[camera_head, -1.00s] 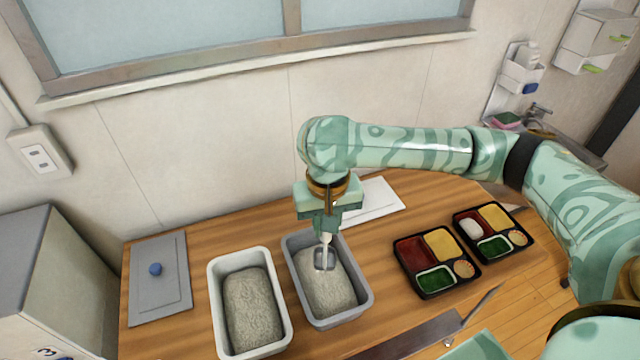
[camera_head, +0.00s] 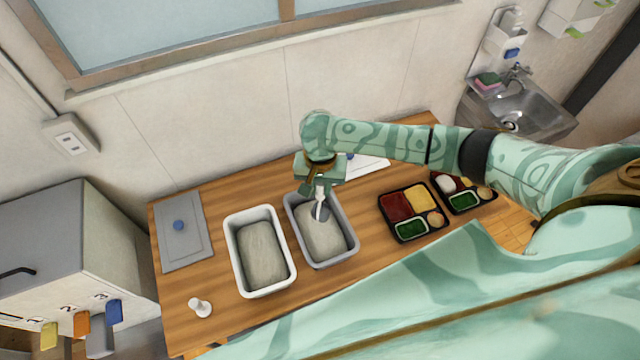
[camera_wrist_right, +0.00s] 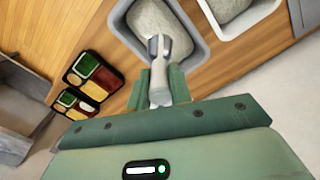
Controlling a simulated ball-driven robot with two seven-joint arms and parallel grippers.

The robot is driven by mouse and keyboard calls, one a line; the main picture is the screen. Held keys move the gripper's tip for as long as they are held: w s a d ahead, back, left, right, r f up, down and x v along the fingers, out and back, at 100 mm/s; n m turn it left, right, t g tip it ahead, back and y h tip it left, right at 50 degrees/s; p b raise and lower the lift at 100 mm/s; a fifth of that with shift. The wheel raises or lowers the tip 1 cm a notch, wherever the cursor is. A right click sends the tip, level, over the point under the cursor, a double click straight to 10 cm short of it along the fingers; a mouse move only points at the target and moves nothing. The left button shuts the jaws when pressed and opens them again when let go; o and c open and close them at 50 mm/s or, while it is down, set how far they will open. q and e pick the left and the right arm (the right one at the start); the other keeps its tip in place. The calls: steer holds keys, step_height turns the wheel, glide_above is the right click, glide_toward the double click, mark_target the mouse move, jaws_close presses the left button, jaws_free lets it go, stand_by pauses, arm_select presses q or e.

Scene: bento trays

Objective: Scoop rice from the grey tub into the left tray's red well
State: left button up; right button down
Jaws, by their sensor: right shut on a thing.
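The grey tub (camera_head: 348,248) holds a bed of pale rice (camera_head: 324,238). My right gripper (camera_head: 318,188) is above the tub's far part, shut on the handle of a grey scoop (camera_head: 320,212). The scoop's head is low over or in the rice; I cannot tell how deep or whether it holds any. The scoop also shows in the right wrist view (camera_wrist_right: 158,62). The left tray (camera_head: 427,236) is black, right of the tub; its red well (camera_head: 396,207) looks bare, beside yellow and green wells. My left gripper is not in view.
A white tub (camera_head: 286,282) of rice stands left of the grey tub. The right tray (camera_head: 466,208) has a white mound in it. A grey lid (camera_head: 183,245) and a small white object (camera_head: 200,307) lie at left. My own green body fills the lower right.

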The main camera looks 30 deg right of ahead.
mark_target(320, 196)
step_height(320, 196, down, 5)
steer(key=b, duration=0.5)
steer(key=shift+r, duration=0.2)
step_height(320, 196, down, 8)
steer(key=b, duration=0.3)
steer(key=shift+r, duration=0.15)
stand_by(0.3)
step_height(320, 196, up, 8)
steer(key=p, duration=1.1)
steer(key=shift+r, duration=1.4)
